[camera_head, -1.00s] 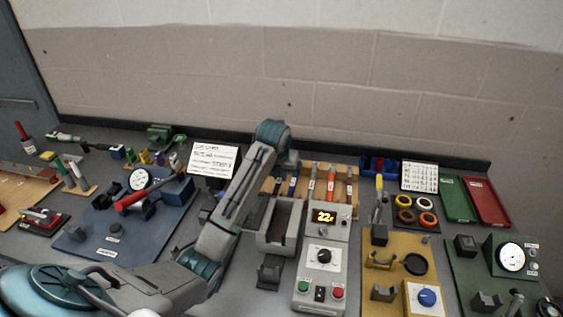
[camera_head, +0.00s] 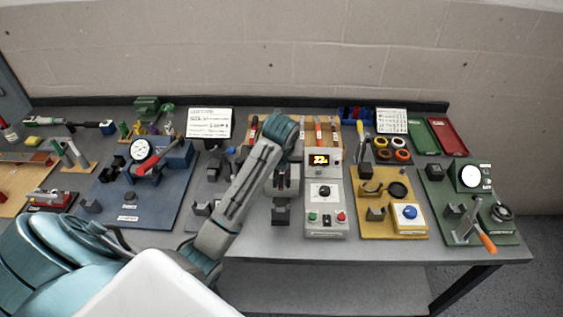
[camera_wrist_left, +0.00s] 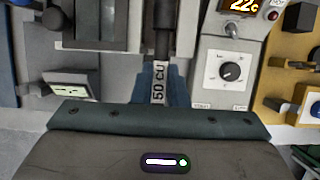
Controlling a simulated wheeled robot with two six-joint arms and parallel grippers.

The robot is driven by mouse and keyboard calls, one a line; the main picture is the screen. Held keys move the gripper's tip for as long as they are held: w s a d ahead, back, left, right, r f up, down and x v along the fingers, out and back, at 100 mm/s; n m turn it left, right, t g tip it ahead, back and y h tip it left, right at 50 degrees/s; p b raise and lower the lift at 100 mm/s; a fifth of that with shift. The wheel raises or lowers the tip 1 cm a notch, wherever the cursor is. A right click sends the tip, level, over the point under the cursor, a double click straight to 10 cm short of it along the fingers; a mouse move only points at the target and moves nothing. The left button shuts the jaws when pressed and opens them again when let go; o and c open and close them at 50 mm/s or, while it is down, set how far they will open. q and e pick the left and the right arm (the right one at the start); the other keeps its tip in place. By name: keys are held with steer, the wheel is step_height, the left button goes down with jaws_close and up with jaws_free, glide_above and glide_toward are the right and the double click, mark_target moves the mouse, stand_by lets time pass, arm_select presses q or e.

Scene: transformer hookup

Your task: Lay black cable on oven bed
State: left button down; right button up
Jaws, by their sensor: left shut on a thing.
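My left gripper (camera_wrist_left: 163,88) is shut on the black cable (camera_wrist_left: 163,40), at a pale tag reading "50 CU". The cable runs away from the fingers, up the wrist view, along the grey oven bed (camera_wrist_left: 186,38). Whether it rests on the bed or hangs just above it, I cannot tell. In the head view, a dark shape lies inside the grey bed (camera_head: 271,180), beside the oven's control box (camera_head: 325,195); my arm hides part of it. The control box (camera_wrist_left: 225,75) also shows right of the gripper in the wrist view. My right gripper is not in view.
A blue board with a dial gauge (camera_head: 139,150) stands left of my arm. A yellow board (camera_head: 393,230) and a green board with a gauge (camera_head: 469,177) stand right of the control box. A rack of tools (camera_head: 318,131) is behind the bed. The table's front strip is clear.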

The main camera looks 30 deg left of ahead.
arm_select(q)
steer(key=shift+s+f, duration=0.25)
steer(key=shift+f, duration=0.7)
steer(key=shift+w+f+b, duration=0.1)
steer(key=shift+f+b, duration=1.05)
steer(key=shift+f, duration=3)
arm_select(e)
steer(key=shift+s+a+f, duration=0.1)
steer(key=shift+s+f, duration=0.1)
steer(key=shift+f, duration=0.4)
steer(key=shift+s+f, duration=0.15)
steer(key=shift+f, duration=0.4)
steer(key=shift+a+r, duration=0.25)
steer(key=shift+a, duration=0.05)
arm_select(q)
steer(key=shift+p, duration=0.6)
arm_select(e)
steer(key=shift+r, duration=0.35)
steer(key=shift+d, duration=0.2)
